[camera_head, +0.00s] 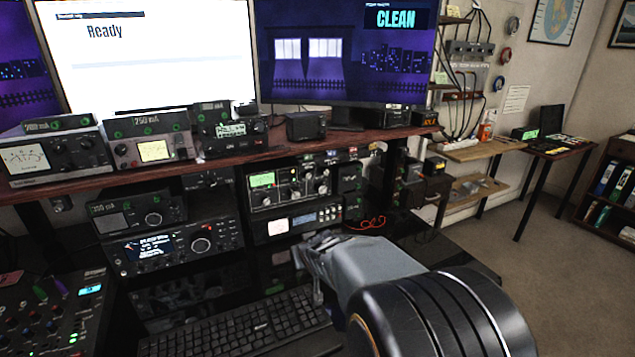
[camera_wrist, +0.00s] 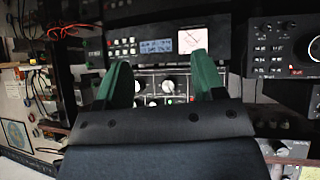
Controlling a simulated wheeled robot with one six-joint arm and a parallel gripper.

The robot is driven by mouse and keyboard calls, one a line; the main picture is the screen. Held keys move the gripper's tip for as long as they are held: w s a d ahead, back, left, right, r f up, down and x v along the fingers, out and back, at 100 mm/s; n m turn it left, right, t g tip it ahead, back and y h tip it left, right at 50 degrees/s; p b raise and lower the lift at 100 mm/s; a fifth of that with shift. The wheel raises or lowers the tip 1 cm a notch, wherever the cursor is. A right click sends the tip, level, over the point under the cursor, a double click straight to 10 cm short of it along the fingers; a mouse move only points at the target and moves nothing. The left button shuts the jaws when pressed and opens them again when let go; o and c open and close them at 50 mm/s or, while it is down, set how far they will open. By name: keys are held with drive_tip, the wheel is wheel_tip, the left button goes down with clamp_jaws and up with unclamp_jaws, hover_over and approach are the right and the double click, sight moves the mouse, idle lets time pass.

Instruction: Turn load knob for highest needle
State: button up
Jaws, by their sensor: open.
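The panel with pale round knobs (camera_head: 308,184) and a small green screen stands on the shelf under the desk top. Its knobs also show between my fingers in the wrist view, one of them large and pale (camera_wrist: 169,84). The labels are too small to read, so I cannot tell which is the load knob. A unit with a white needle meter (camera_head: 277,225) and a blue display sits just below; the meter also shows in the wrist view (camera_wrist: 193,40). The needle reading is unclear. My gripper (camera_head: 308,262) is open and empty, its green fingers (camera_wrist: 160,62) apart, low in front of these units.
A keyboard (camera_head: 240,323) lies below my gripper. A radio (camera_head: 172,248) with a large knob stands to the left, and a mixer (camera_head: 55,315) at the lower left. Needle meters (camera_head: 50,156) stand on the upper shelf. Monitors read "Ready" (camera_head: 150,50) and "CLEAN" (camera_head: 345,50).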

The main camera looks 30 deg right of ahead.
drive_tip(key=w+d+r+t+p, duration=0.4)
drive_tip(key=w+d+t, duration=0.15)
drive_tip(key=d, duration=0.55)
drive_tip(key=t+y+p, duration=0.2)
drive_tip(key=t, duration=0.2)
approach(323, 190)
drive_tip(key=shift+g, duration=0.25)
drive_tip(key=w, duration=0.6)
drive_tip(key=w+p, duration=0.1)
drive_tip(key=w, duration=0.2)
drive_tip(key=shift+d+r, duration=0.35)
drive_tip(key=c, duration=0.9)
